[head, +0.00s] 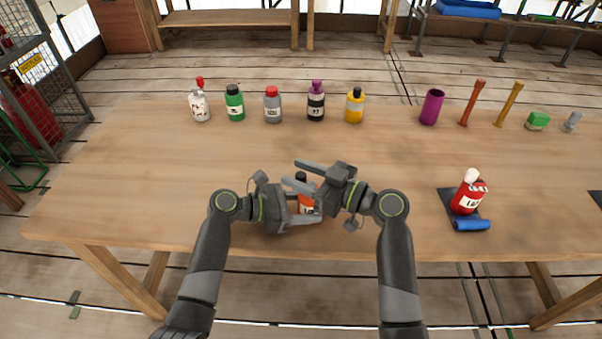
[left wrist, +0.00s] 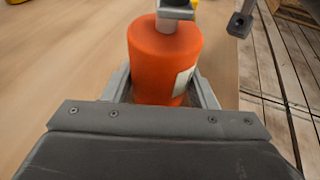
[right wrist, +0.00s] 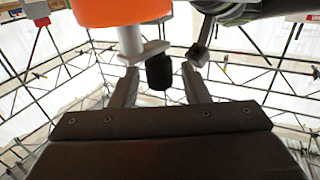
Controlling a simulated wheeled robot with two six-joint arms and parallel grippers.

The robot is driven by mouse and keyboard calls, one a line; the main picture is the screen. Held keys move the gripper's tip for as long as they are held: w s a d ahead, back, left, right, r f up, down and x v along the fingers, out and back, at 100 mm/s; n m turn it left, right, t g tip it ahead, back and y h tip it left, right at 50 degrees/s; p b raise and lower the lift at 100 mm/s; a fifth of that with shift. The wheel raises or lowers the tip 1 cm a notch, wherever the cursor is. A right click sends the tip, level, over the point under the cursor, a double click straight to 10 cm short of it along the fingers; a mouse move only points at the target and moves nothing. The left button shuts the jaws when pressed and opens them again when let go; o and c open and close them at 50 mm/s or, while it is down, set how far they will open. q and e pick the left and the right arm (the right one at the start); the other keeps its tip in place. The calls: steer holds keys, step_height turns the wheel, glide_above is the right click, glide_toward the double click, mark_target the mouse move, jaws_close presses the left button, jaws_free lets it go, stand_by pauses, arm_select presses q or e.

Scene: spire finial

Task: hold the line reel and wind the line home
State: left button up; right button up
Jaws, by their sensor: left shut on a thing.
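The line reel (head: 306,206) is an orange cylinder with a white label, near the table's front edge. My left gripper (head: 304,208) is shut on its body; the left wrist view shows the orange body (left wrist: 163,58) between both fingers. A pale post and grey crank arm (right wrist: 153,50) show in the right wrist view, with a black knob (right wrist: 159,72) on the arm. My right gripper (right wrist: 160,85) is open, one finger on each side of the knob, with visible gaps. In the head view the right gripper (head: 303,176) partly hides the reel's top.
Several bottles, including a green one (head: 235,103) and a yellow one (head: 354,106), line the back. A purple cup (head: 432,107) and sticks stand back right. A red bottle (head: 468,195) stands on a dark mat (head: 447,198) beside a blue roll (head: 471,224). The table's left side is clear.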

steer(key=v, duration=1.2)
